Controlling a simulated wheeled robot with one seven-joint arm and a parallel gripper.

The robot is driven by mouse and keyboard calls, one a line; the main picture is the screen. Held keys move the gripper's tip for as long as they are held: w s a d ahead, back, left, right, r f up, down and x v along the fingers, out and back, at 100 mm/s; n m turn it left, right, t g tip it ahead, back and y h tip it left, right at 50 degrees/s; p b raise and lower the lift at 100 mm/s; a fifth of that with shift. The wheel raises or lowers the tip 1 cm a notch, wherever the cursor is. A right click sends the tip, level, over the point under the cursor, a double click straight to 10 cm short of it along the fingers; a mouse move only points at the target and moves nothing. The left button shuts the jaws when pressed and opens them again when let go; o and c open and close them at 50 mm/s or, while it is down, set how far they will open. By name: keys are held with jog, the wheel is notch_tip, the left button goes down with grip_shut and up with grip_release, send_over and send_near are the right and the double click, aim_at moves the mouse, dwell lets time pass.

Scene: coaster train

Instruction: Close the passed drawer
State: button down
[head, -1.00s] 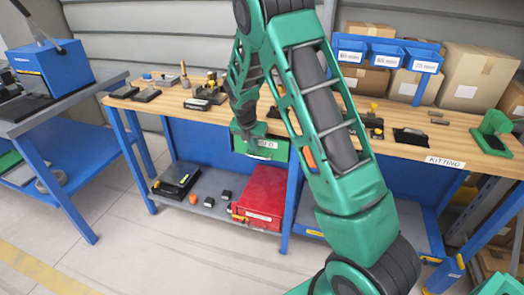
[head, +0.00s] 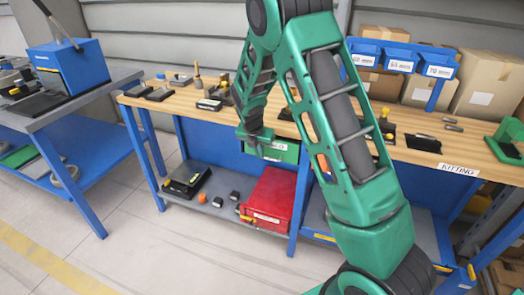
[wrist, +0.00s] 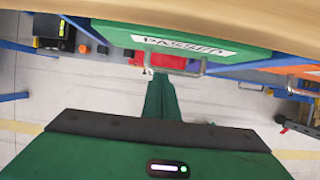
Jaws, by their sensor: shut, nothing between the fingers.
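The passed drawer is green, with a white label reading "PASSED" in the wrist view (wrist: 245,46). It sits under the wooden bench top, and its front also shows in the head view (head: 287,150), partly behind my arm. Its metal handle (wrist: 200,71) hangs below the label in the wrist view. My gripper (wrist: 160,76) is shut and empty, its fingertips at the left part of the handle; I cannot tell whether they touch. In the head view my gripper (head: 263,153) is in front of the drawer. Whether the drawer is fully flush is unclear.
An orange drawer (wrist: 305,71) is to the right of the green one. A red box (head: 270,195) and a black case (head: 186,180) stand on the lower shelf. The floor in front is clear.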

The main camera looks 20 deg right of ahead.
jog(key=v, duration=1)
jog(key=s+d+r+m+g, duration=0.1)
jog(key=s+d+r+m, duration=0.2)
jog(key=s+m, duration=0.25)
jog(key=s+d+r+m+y, duration=0.1)
jog(key=s+d+r+m, duration=0.1)
jog(key=s+d+m, duration=0.4)
jog(key=s+d+r+m+g, duration=0.1)
jog(key=s+r+m, duration=0.25)
jog(key=s, duration=0.35)
jog(key=s+m+g+y, duration=0.1)
jog(key=s+m+y, duration=0.1)
jog(key=s+m, duration=1.6)
jog(key=s, duration=0.5)
jog(key=shift+s+a+r, duration=0.2)
jog(key=shift+s+r, duration=0.05)
jog(key=shift+r, duration=0.05)
